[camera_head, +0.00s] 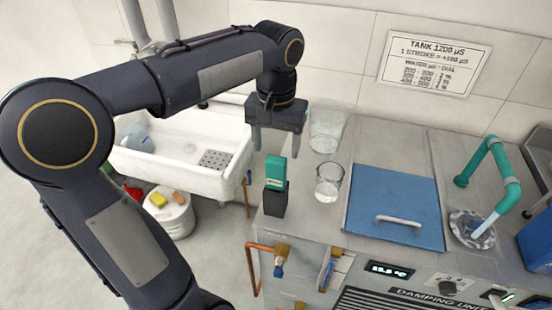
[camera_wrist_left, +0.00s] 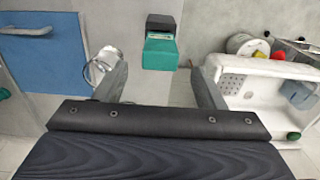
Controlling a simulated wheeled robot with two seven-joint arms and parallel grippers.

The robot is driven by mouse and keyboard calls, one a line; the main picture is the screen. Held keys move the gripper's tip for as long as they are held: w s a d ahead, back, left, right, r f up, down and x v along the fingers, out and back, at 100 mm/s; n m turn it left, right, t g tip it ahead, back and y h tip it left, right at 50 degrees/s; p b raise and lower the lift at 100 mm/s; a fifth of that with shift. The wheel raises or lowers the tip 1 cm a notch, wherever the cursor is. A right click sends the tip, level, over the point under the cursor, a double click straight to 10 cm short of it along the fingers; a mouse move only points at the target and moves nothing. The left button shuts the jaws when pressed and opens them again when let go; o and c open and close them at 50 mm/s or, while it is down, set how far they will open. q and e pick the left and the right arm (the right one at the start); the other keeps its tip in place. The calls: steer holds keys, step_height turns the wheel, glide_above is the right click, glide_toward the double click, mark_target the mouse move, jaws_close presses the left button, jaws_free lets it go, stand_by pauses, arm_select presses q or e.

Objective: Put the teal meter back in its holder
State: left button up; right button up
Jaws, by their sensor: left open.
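The teal meter (camera_head: 275,167) stands upright with its lower part in the dark holder (camera_head: 275,204) at the left front corner of the grey counter. It also shows in the left wrist view (camera_wrist_left: 159,55), with the dark holder (camera_wrist_left: 161,22) beyond it. My left gripper (camera_head: 277,149) is open and empty, above and behind the meter and apart from it. In the left wrist view its two fingers (camera_wrist_left: 160,86) are spread wide, with the meter in line with the gap. My right gripper is not in view.
Glass beakers (camera_head: 329,183) stand close to the right of the holder. A blue lid (camera_head: 395,207) with a handle and a teal pipe (camera_head: 495,165) lie farther right. A white sink (camera_head: 180,165) is left of the counter. A sign (camera_head: 434,63) hangs on the wall.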

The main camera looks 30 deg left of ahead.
arm_select(q)
step_height(320, 180, up, 3)
steer(key=shift+s+r, duration=0.1)
steer(key=s+d+f+t+h, duration=0.2)
steer(key=s+f, duration=0.3)
steer(key=s, duration=0.3)
steer(key=s+d+f+t+h, duration=0.1)
steer(key=s+d+f+t, duration=0.1)
steer(key=s+f, duration=0.3)
steer(key=s+t, duration=0.1)
steer(key=s, duration=0.2)
steer(key=shift+s+f+m+t+h, duration=0.3)
steer(key=shift+s+f+m+h, duration=0.05)
steer(key=shift+s+m+h, duration=0.05)
